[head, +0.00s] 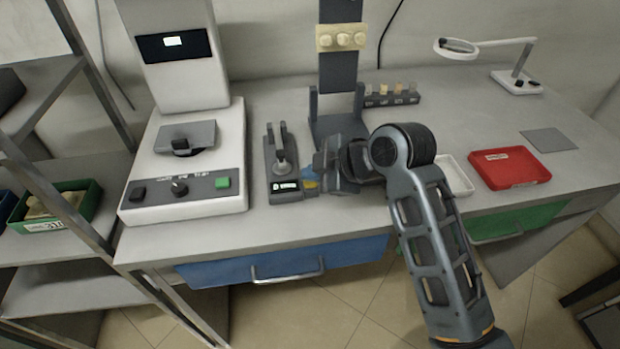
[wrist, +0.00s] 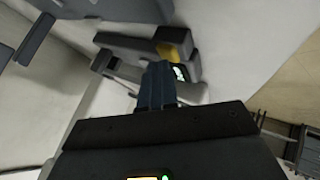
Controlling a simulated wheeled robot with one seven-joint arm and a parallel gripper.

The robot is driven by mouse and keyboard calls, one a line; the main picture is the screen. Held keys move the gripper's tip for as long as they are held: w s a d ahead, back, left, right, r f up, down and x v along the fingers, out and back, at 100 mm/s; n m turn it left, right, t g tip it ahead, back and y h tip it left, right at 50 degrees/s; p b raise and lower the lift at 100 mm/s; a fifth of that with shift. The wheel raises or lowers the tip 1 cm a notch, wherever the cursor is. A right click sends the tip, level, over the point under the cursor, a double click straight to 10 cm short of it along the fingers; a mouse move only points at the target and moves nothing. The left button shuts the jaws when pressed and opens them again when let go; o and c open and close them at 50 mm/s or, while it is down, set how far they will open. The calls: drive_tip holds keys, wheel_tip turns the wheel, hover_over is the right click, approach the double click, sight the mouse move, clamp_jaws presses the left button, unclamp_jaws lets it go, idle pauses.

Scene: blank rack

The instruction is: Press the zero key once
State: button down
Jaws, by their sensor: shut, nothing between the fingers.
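A small dark gauge with an upright post and a lit display (head: 286,186) stands near the front of the bench. The gauge (head: 272,182) also shows beyond my fingers in the wrist view, with its lit display (wrist: 180,73) partly visible. The zero key cannot be made out for certain in either view. My gripper (head: 311,173) is just right of the gauge; its blue fingers (wrist: 157,68) are together and empty. In the wrist view their tips overlap the gauge's near side, and I cannot tell whether they touch it. A yellow patch (wrist: 173,51) shows beside the display.
A large white instrument (head: 185,160) with a green button stands left of the gauge. A dark stand (head: 338,125) is behind my gripper. A red tray (head: 510,168) and a white tray (head: 460,175) lie to the right. A blue drawer (head: 285,262) is below the front edge.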

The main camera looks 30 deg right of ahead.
sight(313, 185)
drive_tip(key=shift+r, duration=0.15)
drive_tip(key=shift+r+p, duration=0.75)
drive_tip(key=shift+p, duration=0.1)
wheel_tip(313, 185, up, 5)
drive_tip(key=p, duration=0.4)
idle(0.7)
